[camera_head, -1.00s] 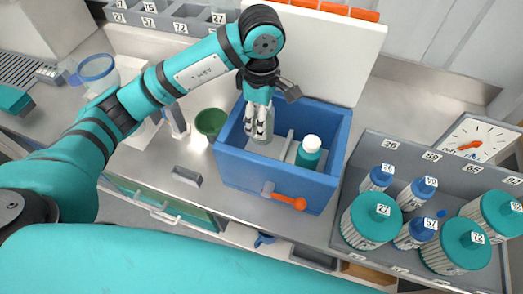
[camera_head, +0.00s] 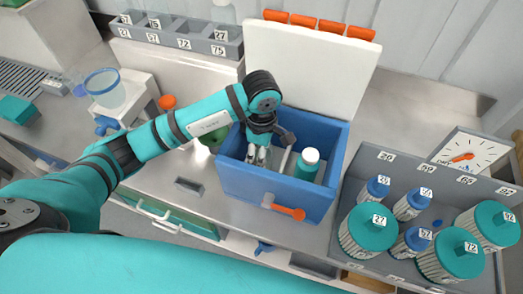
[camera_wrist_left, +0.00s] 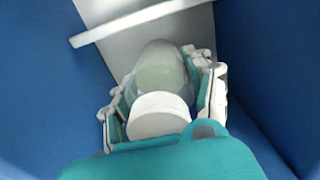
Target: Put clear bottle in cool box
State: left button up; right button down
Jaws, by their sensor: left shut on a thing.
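The open blue cool box (camera_head: 262,184) stands in the middle of the bench in the head view, its white lid (camera_head: 306,68) raised at the back. My left gripper (camera_head: 258,154) reaches down into its left compartment. In the left wrist view the gripper (camera_wrist_left: 163,92) is shut around the clear bottle (camera_wrist_left: 160,66), which has a white cap (camera_wrist_left: 158,114). The bottle is inside the box's blue walls, near a white divider. Whether its base touches the floor cannot be told. My right gripper is not in view.
A teal bottle with a white cap (camera_head: 307,164) stands in the right compartment, beyond the divider. A grey tray (camera_head: 345,197) of several lidded jars and bottles is at the right. A dial (camera_head: 470,155) stands behind it. An orange-handled latch (camera_head: 287,212) sticks out in front.

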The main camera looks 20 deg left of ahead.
pick_arm(q)
jog(key=o, duration=1)
jog(key=shift+f, duration=0.2)
jog(key=o, duration=0.4)
jog(key=shift+o, duration=0.2)
jog(key=shift+r, duration=0.1)
jog(key=shift+r, duration=0.15)
notch_tip(320, 180, up, 11)
jog(key=b, duration=0.2)
jog(key=shift+w+r+b, duration=0.1)
jog(key=shift+r+b, duration=0.05)
jog(key=shift+b, duration=0.15)
jog(key=shift+r, duration=0.4)
